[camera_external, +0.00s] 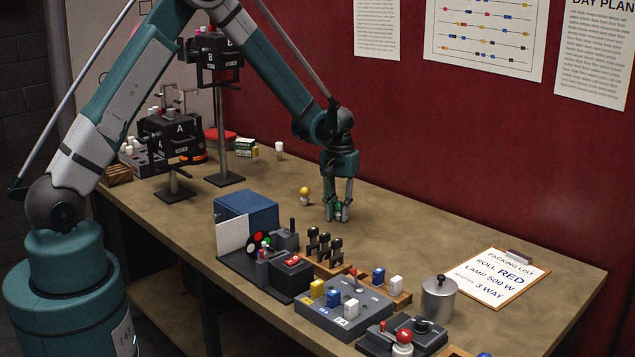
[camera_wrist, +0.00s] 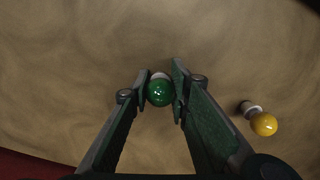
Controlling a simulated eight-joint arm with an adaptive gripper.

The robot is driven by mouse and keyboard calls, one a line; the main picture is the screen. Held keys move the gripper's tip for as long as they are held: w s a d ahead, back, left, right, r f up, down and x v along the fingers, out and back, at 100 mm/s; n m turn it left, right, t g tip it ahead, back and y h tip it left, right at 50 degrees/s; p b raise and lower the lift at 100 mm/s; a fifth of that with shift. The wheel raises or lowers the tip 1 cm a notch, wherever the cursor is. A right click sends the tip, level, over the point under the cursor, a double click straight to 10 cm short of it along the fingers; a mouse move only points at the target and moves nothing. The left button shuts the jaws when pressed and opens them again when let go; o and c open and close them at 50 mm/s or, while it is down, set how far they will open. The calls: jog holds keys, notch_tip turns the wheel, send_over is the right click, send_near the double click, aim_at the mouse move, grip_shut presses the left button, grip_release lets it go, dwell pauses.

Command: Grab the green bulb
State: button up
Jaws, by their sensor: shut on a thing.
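The green bulb (camera_wrist: 160,91) is between the fingers of my gripper (camera_wrist: 160,93) in the wrist view, with its pale base on the far side. My gripper (camera_external: 338,213) is shut on it, low over the table, in the external view. There the bulb is mostly hidden by the fingers. A yellow bulb (camera_external: 304,194) lies on the table just left of my gripper; it also shows at the right in the wrist view (camera_wrist: 262,124), apart from the fingers.
A blue box (camera_external: 247,209) and a black device with a red switch (camera_external: 292,262) stand front left of my gripper. A grey button panel (camera_external: 344,308), a metal pot (camera_external: 438,298) and a clipboard (camera_external: 497,278) are nearer the front and right. The table right of my gripper is clear.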

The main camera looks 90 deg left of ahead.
jog(key=shift+r, duration=0.1)
jog(key=shift+r, duration=4.9)
